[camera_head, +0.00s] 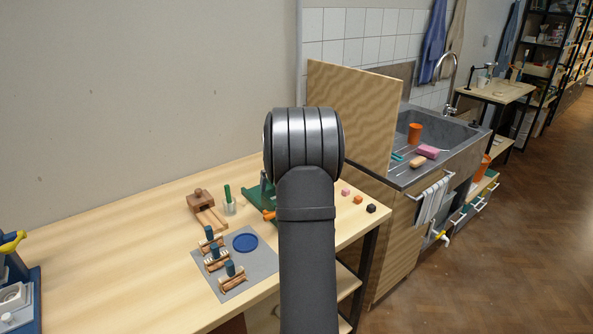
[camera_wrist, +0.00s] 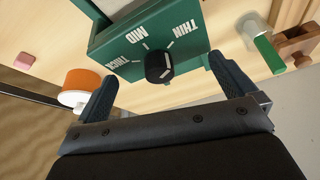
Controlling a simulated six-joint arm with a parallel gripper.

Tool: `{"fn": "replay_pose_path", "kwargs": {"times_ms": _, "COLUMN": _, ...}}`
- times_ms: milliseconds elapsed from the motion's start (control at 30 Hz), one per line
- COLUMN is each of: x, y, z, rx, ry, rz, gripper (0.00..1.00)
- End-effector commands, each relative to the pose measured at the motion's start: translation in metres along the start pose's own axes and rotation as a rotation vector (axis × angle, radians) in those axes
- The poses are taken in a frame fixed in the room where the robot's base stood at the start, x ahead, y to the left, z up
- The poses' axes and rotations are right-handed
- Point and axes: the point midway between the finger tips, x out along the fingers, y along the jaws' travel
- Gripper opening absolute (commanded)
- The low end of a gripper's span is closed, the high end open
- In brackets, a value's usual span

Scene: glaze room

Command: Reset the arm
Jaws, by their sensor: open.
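My gripper (camera_wrist: 163,82) shows in the wrist view with its two dark fingers spread wide and nothing between them. It is in front of a green box (camera_wrist: 133,38) that bears a black knob (camera_wrist: 158,67) and the words THIN, MID and THICK. Whether the fingers touch the box I cannot tell. In the head view my arm covers the gripper and much of the green box (camera_head: 263,195).
Near the left finger is an orange-and-white cylinder (camera_wrist: 82,82). A green-handled tool (camera_head: 228,194) and wooden piece (camera_head: 200,198) stand left of the box. A grey mat (camera_head: 262,267) carries a blue disc (camera_head: 245,242) and several rollers. Small cubes (camera_head: 358,199) lie right. A tall panel (camera_head: 352,112) stands behind.

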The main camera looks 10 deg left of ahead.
Motion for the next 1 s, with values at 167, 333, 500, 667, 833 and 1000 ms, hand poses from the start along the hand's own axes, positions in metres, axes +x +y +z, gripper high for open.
{"fn": "replay_pose_path", "kwargs": {"times_ms": 167, "x": -0.022, "y": 0.003, "z": 0.028, "rx": 0.298, "ry": 0.015, "rz": -0.077, "gripper": 1.00}}
{"fn": "replay_pose_path", "kwargs": {"times_ms": 333, "x": -0.052, "y": 0.002, "z": 0.081, "rx": 0.863, "ry": 0.002, "rz": -0.229, "gripper": 1.00}}
{"fn": "replay_pose_path", "kwargs": {"times_ms": 500, "x": -0.086, "y": -0.004, "z": 0.132, "rx": 1.500, "ry": -0.039, "rz": -0.413, "gripper": 1.00}}
{"fn": "replay_pose_path", "kwargs": {"times_ms": 667, "x": -0.117, "y": -0.011, "z": 0.174, "rx": 2.075, "ry": -0.109, "rz": -0.607, "gripper": 1.00}}
{"fn": "replay_pose_path", "kwargs": {"times_ms": 833, "x": -0.139, "y": -0.016, "z": 0.205, "rx": 2.520, "ry": -0.195, "rz": -0.797, "gripper": 1.00}}
{"fn": "replay_pose_path", "kwargs": {"times_ms": 1000, "x": -0.148, "y": -0.019, "z": 0.218, "rx": 2.720, "ry": -0.250, "rz": -0.901, "gripper": 1.00}}
